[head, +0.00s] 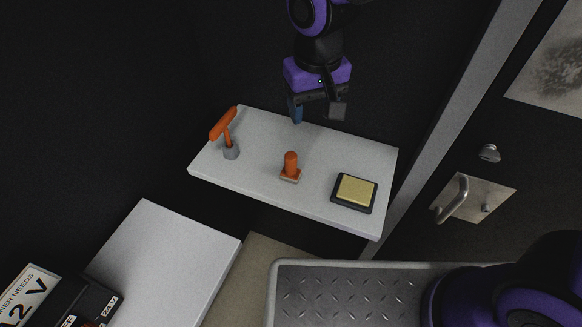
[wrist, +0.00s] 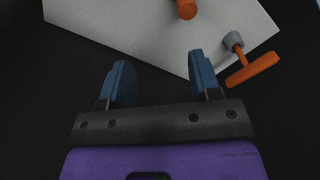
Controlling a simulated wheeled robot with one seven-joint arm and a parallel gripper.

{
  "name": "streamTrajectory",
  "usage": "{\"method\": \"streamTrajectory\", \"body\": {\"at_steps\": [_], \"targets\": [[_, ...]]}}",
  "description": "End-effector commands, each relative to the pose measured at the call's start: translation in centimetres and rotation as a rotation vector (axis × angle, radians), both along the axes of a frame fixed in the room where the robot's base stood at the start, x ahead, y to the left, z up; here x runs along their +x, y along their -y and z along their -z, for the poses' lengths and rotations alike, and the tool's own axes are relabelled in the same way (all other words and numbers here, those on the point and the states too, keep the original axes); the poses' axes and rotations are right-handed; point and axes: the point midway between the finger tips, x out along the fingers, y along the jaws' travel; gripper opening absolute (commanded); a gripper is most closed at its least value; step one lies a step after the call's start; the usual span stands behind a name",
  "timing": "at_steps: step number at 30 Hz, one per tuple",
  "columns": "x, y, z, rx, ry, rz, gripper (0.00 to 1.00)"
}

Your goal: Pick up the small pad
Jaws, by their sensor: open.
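The small pad (head: 356,191) is a yellow square in a dark, low tray. It lies flat near the right front corner of a light grey shelf (head: 330,215) in the head view. My gripper (head: 318,112) is above the back edge of the shelf, well apart from the pad and behind it to the left. Its two blue fingers (wrist: 159,82) are spread apart in the wrist view, with nothing between them. The pad does not show in the wrist view.
An orange stamp (head: 291,166) stands mid-shelf, left of the pad. An orange T-handled tool (head: 228,136) with a grey base stands at the shelf's left. A second light surface (head: 165,255) is at lower left. A door handle (head: 453,199) is right of the shelf.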

Motion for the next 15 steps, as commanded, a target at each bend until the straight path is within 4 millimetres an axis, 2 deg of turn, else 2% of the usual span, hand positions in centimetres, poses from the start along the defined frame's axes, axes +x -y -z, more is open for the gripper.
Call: {"method": "streamTrajectory", "body": {"at_steps": [1, 3, 6, 11, 15], "targets": [[-0.4, -1.2, 1.2, -0.008, -0.016, -0.016, 0.57], [-0.8, -2.3, 2.2, -0.014, -0.029, -0.029, 0.57], [-1.2, -3.4, 3.2, -0.018, -0.039, -0.040, 0.57], [-1.5, -3.8, 4.9, -0.022, -0.046, -0.044, 0.57], [-1.5, -3.7, 7.0, -0.024, -0.047, -0.045, 0.57]]}}
